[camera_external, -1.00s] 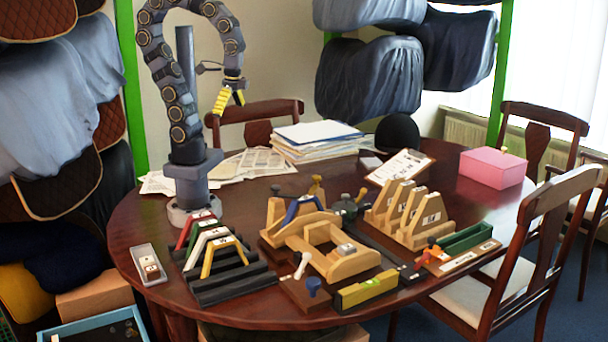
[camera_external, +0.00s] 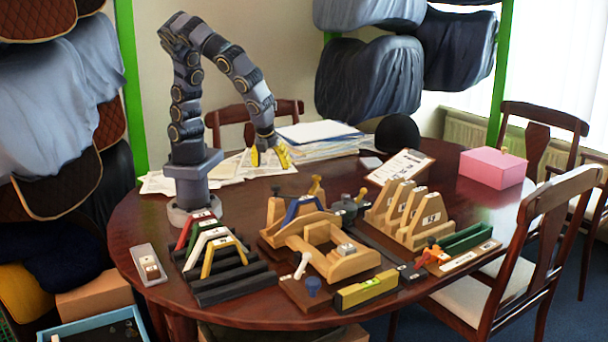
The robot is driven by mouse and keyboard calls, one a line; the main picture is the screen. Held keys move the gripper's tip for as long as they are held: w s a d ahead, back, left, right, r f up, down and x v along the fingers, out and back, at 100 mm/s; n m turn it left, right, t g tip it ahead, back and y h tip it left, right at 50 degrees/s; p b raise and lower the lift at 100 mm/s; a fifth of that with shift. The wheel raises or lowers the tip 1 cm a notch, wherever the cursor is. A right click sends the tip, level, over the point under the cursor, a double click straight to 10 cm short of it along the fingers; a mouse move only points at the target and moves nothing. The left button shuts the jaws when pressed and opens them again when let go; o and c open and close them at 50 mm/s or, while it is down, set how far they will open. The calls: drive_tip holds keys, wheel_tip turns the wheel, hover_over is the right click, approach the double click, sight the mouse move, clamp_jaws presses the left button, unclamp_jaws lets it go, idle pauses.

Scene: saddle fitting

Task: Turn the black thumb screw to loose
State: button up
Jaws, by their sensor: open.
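My gripper (camera_external: 270,156) has yellow fingers, spread apart and empty. It points down above the papers at the back of the table, behind and left of the wooden fixture (camera_external: 327,262). A dark thumb screw or clamp part (camera_external: 347,206) stands at the fixture's back right; it looks black to dark green and is too small to tell how tight it is. My gripper is apart from it.
A black rack (camera_external: 235,287) with red, white and yellow arches is left of the fixture. Wooden arches (camera_external: 408,217) stand to the right. A paper stack (camera_external: 318,140) lies behind.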

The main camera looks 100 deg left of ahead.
sight(275, 186)
drive_tip(key=x, duration=0.7)
drive_tip(key=shift+a+f, duration=0.15)
drive_tip(key=shift+f, duration=0.15)
drive_tip(key=shift+c, duration=0.3)
clamp_jaws()
